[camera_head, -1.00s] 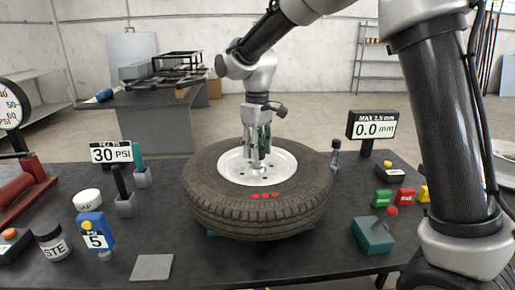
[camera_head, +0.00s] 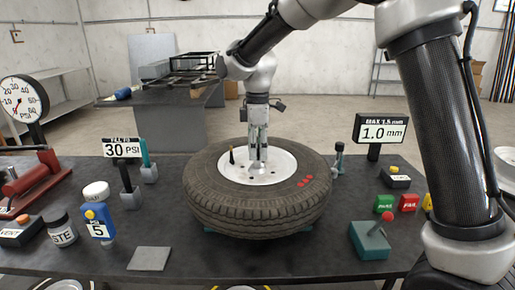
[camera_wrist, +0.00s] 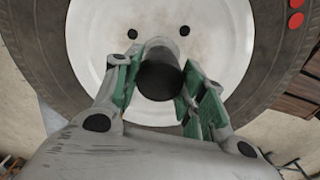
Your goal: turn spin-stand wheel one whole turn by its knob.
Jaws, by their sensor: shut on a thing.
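The wheel, a black tyre (camera_head: 240,214) around a white rim (camera_head: 285,165), lies flat on the spin stand at the middle of the table. A short black stem (camera_head: 232,155) stands on the rim's left. My gripper (camera_head: 258,158) reaches down over the rim. In the wrist view its green-padded fingers (camera_wrist: 158,85) are closed on a dark round knob (camera_wrist: 160,80); the head view hides most of the knob.
A display (camera_head: 381,132) behind right reads 1.0 mm; another sign (camera_head: 121,149) reads 30 PSI. A teal box with a red-knobbed lever (camera_head: 370,240) stands at right, near green and red blocks (camera_head: 384,203).

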